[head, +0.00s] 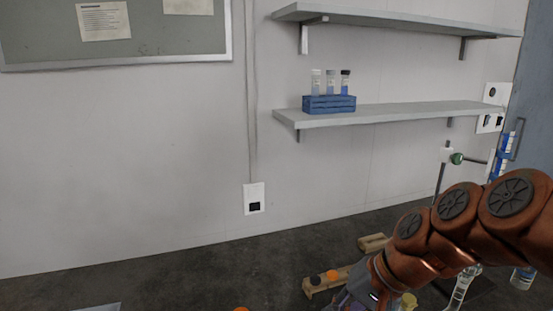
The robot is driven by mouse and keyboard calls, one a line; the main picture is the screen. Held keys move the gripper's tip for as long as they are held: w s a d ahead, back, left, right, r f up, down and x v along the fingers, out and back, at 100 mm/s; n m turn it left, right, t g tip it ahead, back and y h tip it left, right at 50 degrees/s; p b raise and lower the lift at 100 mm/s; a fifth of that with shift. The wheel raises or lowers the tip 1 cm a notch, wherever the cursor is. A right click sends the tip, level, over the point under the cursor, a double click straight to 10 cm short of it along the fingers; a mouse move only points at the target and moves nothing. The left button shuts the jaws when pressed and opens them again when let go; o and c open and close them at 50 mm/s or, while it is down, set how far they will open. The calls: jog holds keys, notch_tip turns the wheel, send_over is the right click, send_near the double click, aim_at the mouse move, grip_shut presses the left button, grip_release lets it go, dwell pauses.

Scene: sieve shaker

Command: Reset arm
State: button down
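My arm (452,232), copper-coloured with dark round joint caps, reaches in from the right edge of the head view and bends down to the left over the dark bench. Its lower end is near the bottom edge of the picture. Only a grey part of my gripper (357,294) shows there, cut off by the frame. Its fingertips are out of view, so I cannot see whether it is open or shut, or whether it holds anything.
A wooden rack (330,281) with round caps sits beside the wrist. A stand (440,180) with a green knob and glassware (462,285) are near the arm. A blue vial rack (329,104) stands on the lower shelf (400,114). The bench's left part (190,280) is mostly clear.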

jog(key=s+d+f+n+g+h, duration=0.2)
jog(key=s+d+f+h, duration=0.1)
jog(key=s, duration=0.6)
jog(key=s+d+f+n+g+h, duration=0.1)
jog(key=s+d+f+h, duration=0.2)
jog(key=s, duration=0.6)
notch_tip(320, 180, down, 3)
jog(key=shift+d+r+n+g+h, duration=0.1)
jog(key=shift+d+n+g+h, duration=0.25)
jog(key=shift+d, duration=0.8)
